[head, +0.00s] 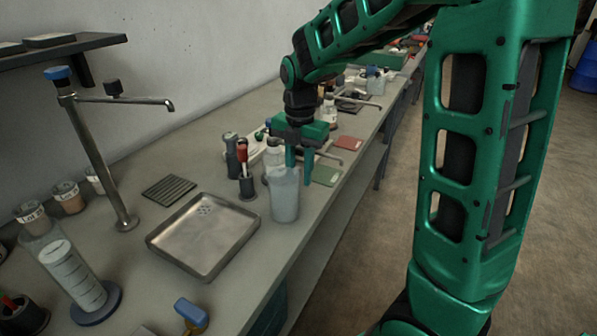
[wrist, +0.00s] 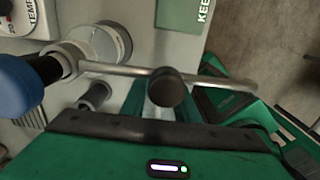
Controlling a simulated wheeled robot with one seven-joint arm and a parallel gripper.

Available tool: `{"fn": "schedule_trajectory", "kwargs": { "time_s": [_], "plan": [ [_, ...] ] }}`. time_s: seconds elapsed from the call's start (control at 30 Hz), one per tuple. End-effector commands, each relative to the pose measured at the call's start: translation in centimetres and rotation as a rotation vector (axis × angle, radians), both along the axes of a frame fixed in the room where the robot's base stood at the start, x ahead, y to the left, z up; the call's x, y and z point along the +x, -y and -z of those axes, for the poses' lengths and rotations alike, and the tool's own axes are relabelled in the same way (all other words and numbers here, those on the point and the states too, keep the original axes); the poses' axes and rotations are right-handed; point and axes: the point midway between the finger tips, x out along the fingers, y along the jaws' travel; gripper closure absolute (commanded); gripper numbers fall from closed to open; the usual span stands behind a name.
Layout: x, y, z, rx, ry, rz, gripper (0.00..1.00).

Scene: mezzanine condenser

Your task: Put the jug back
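The jug (head: 285,196), a pale grey-blue translucent vessel, is upright at the counter's front edge, just right of the metal tray. My gripper (head: 299,168) points down at its rim from above. Its two green fingers show apart, one over the rim and one just right of it. I see no clear hold on the jug; its handle cannot be made out.
The steel tray (head: 203,237) and a tall tap (head: 100,160) are to the left. A red-topped tool in a dark holder (head: 246,180) and a clear bottle (head: 273,155) stand close to the jug. A blue-knobbed tap (wrist: 120,69) crosses close before the wrist camera.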

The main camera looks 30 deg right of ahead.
Motion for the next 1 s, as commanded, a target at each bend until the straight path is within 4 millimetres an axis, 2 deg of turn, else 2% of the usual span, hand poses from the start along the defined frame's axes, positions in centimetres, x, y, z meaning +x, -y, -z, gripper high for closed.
{"fn": "schedule_trajectory", "kwargs": {
  "time_s": [0.27,0.37,0.7,0.9,1.0],
  "plan": [
    [0.0,0.0,-0.8,0.001,0.001,0.001,0.72],
    [0.1,0.0,-2.1,0.001,0.003,0.0,0.72],
    [0.1,0.1,-8.7,0.001,0.003,0.001,0.72],
    [0.0,0.1,-11.3,0.0,0.002,0.003,0.72],
    [0.0,0.1,-11.9,0.0,0.0,0.002,0.72]
  ]
}}
